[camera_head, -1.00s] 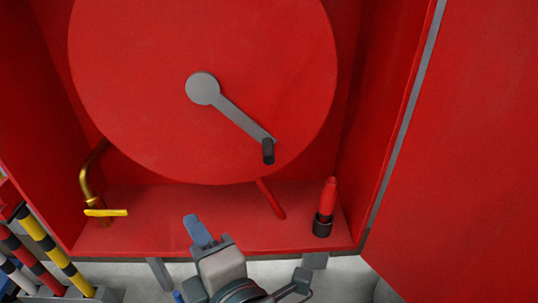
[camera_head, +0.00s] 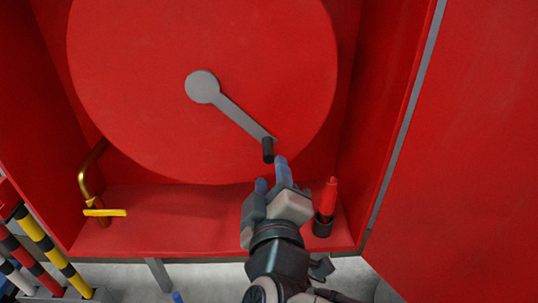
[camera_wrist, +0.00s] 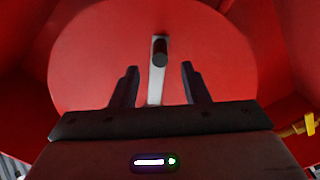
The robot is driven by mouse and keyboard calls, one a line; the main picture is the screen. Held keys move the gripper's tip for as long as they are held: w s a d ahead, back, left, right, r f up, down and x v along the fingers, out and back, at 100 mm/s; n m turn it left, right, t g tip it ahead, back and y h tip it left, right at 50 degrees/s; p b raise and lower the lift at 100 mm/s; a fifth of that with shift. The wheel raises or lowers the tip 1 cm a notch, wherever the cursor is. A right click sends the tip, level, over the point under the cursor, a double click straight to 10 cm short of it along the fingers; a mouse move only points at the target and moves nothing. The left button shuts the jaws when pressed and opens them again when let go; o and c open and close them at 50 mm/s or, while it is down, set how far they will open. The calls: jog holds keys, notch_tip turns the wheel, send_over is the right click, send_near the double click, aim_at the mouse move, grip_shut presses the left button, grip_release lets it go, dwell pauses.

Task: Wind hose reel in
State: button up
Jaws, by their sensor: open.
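The hose reel (camera_head: 150,60) is a large red disc inside an open red cabinet. Its grey crank arm (camera_head: 238,118) runs from the hub down to the right and ends in a black handle (camera_head: 268,150). My gripper (camera_head: 271,172) is open and empty just below the handle. In the wrist view the handle (camera_wrist: 159,52) stands ahead of and between my two fingers (camera_wrist: 157,76), beyond their tips, on the pale crank arm (camera_wrist: 155,88). I cannot see the hose itself.
A brass valve with a yellow lever (camera_head: 105,212) is at the cabinet's lower left. A red nozzle (camera_head: 329,198) stands in a black holder at lower right, close to my gripper. The open door (camera_head: 465,140) fills the right side. Striped poles (camera_head: 45,245) stand at lower left.

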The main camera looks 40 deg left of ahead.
aim_at(269, 159)
jog(key=b+x, duration=0.1)
jog(key=x, duration=0.6)
jog(key=shift+w+a+b, duration=0.15)
jog(key=shift+w+b, duration=0.05)
jog(key=shift+b, duration=0.1)
grip_shut()
